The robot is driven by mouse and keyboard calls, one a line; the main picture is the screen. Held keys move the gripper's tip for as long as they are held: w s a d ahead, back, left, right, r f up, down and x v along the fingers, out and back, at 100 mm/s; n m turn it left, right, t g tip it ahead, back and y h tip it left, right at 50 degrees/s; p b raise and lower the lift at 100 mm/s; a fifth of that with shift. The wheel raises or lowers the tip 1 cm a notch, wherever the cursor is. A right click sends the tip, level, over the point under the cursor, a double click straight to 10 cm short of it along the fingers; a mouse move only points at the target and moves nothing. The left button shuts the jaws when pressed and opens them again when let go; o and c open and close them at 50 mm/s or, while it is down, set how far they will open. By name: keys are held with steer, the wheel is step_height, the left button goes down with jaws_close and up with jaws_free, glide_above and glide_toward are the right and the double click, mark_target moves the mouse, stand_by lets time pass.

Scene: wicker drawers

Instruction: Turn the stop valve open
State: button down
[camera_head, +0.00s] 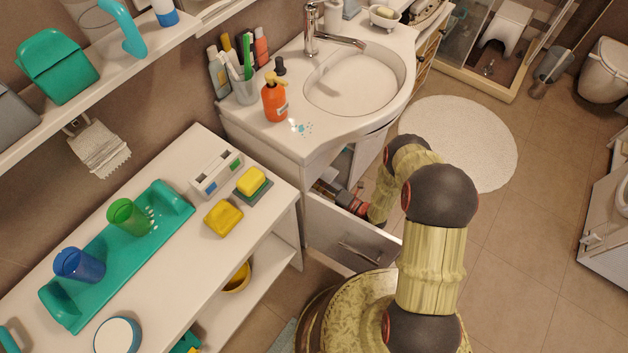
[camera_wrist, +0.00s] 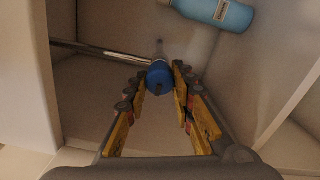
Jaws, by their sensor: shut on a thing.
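The stop valve shows in the wrist view as a round blue knob (camera_wrist: 160,73) at the end of a grey stem, inside the sink cabinet. My gripper (camera_wrist: 161,82) is shut on the knob, one yellow-padded finger on each side of it. In the head view my gripper (camera_head: 335,187) reaches into the open sink cabinet (camera_head: 262,150); the valve is hidden there. How far the knob is turned I cannot tell.
A blue bottle (camera_wrist: 218,10) lies beyond the fingers in the cabinet. A metal rod (camera_wrist: 100,51) runs at the left. The open cabinet front (camera_head: 345,238) is close to my arm. A white shelf unit (camera_head: 180,262) stands at the left; a round rug (camera_head: 460,140) lies right.

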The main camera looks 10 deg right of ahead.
steer(key=shift+f, duration=0.1)
steer(key=c, duration=1.5)
jaws_free()
steer(key=v, duration=1.2)
steer(key=shift+r, duration=0.2)
